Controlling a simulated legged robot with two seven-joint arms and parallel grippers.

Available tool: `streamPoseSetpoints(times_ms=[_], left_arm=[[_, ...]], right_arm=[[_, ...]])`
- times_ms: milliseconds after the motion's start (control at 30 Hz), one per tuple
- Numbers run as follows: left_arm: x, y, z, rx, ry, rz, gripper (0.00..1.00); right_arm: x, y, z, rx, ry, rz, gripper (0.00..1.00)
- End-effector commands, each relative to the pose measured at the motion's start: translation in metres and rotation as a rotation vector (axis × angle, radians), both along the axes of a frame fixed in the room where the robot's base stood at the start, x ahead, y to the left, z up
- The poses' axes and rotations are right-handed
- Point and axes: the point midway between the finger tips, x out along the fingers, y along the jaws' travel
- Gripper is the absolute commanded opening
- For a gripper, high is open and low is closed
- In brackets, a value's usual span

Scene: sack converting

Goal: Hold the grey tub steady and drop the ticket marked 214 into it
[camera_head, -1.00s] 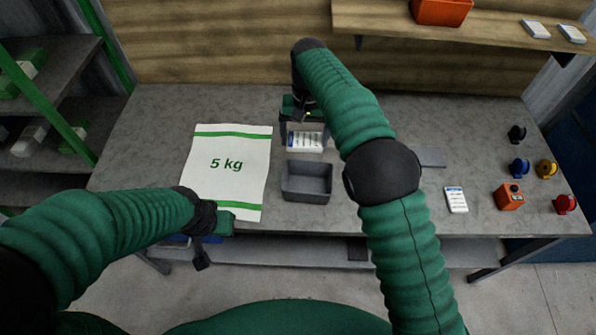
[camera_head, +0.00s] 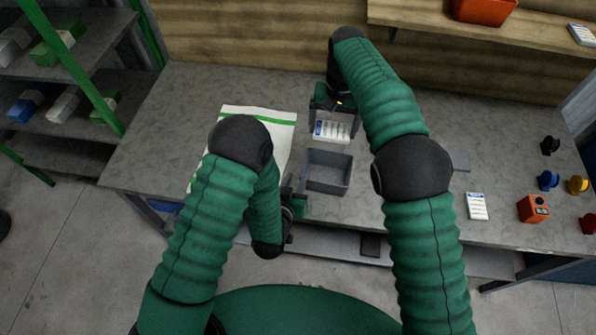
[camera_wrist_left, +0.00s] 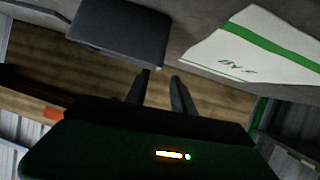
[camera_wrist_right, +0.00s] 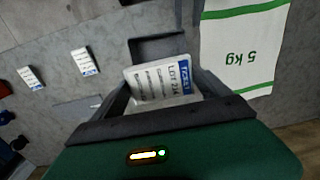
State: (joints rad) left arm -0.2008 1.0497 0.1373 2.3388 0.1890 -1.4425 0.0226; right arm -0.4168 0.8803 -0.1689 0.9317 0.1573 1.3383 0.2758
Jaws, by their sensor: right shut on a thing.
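The grey tub (camera_head: 327,172) stands open on the bench; no ticket shows inside. My right gripper (camera_head: 334,112) is shut on the white ticket marked 214 (camera_head: 331,131), just behind the tub and above the bench. In the right wrist view the ticket (camera_wrist_right: 163,83) reads LOT 214, with the tub (camera_wrist_right: 160,46) beyond it. My left gripper (camera_head: 297,190) is low at the tub's left front side. In the left wrist view its fingers (camera_wrist_left: 160,82) are apart with nothing between them, and the tub (camera_wrist_left: 118,35) is close by the tips; contact is unclear.
A white 5 kg sack (camera_head: 262,114) lies left of the tub, partly hidden by my left arm. Another ticket (camera_head: 477,206), an orange box (camera_head: 533,208) and several coloured knobs (camera_head: 548,180) are at the right. A wall shelf (camera_head: 500,48) overhangs the back.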

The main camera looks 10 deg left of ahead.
Motion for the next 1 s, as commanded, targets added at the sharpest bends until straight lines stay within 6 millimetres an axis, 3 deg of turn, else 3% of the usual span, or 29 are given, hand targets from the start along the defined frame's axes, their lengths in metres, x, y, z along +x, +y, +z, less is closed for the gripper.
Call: streamPoseSetpoints(times_ms=[300,467,833,1000], left_arm=[[0.066,-0.005,-0.027,-0.002,-0.001,0.002,0.3],[0.089,-0.008,-0.037,-0.001,0.0,0.001,0.3],[0.097,-0.01,-0.04,0.0,0.001,0.0,0.3],[0.097,-0.009,-0.04,-0.001,0.001,0.0,0.08]], right_arm=[[0.0,0.002,0.0,-0.001,-0.001,0.0,0.46],[0.0,0.002,0.0,-0.001,-0.001,0.0,0.46],[0.0,0.001,0.0,-0.001,-0.001,0.0,0.46],[0.0,0.002,0.0,-0.001,-0.001,0.0,0.46]])
